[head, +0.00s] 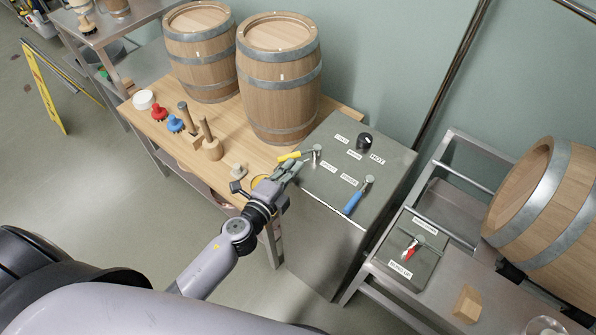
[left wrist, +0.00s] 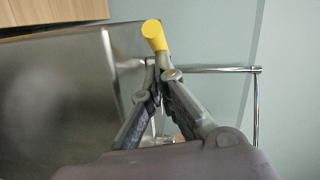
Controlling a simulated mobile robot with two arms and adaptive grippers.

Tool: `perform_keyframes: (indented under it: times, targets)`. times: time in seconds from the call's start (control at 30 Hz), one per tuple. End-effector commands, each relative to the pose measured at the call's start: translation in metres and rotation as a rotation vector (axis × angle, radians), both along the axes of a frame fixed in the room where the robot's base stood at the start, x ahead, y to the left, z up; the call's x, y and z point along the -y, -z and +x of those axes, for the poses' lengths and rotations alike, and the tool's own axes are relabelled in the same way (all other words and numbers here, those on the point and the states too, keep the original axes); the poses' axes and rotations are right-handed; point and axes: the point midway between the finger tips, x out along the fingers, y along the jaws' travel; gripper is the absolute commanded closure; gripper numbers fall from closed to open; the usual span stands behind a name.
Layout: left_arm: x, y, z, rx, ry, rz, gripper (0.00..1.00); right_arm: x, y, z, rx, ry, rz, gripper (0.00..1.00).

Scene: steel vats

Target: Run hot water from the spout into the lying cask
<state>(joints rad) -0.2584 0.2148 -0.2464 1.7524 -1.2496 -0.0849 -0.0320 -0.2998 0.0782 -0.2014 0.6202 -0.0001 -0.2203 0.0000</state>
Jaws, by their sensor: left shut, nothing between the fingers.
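The lying cask (head: 545,200) is at the right edge in the head view, partly out of frame. The steel control cabinet (head: 325,215) has a yellow-handled lever (head: 289,156), a blue-handled lever (head: 354,202) and a black knob (head: 364,141) with small labels around it, one reading HOT. I cannot tell the knob's setting. My left gripper (head: 289,171) is shut and empty, just beside the yellow lever. In the left wrist view the yellow handle (left wrist: 153,33) is just beyond the fingertips (left wrist: 158,78); I cannot tell if they touch. The spout's outlet is not clearly visible. My right gripper is out of view.
Two upright casks (head: 278,85) stand on the wooden bench (head: 345,110) left of the cabinet, with mallets and red and blue brushes. A box with a red lever (head: 411,250) and a wooden block (head: 467,304) are by the lying cask. A yellow sign (head: 43,88) stands far left.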

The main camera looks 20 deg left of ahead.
Motion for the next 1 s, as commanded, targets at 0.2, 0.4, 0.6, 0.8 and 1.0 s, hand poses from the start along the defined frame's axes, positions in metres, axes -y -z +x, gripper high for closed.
perform_keyframes:
  times: [0.2, 0.4, 0.6, 0.8, 1.0]
  targets:
    - [-0.014, 0.000, 0.007, 0.000, 0.131, 0.007, 1.00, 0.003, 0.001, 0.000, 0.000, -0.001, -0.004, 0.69]
    - [-0.021, 0.001, 0.014, 0.001, 0.239, 0.005, 1.00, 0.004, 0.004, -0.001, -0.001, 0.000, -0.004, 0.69]
    - [-0.024, 0.000, 0.017, 0.000, 0.301, 0.001, 1.00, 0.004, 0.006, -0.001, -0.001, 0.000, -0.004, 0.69]
    - [-0.025, 0.001, 0.018, -0.001, 0.320, 0.001, 1.00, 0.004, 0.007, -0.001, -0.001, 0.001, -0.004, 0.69]
    - [-0.025, 0.001, 0.018, -0.001, 0.321, 0.000, 1.00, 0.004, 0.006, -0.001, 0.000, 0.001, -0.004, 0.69]
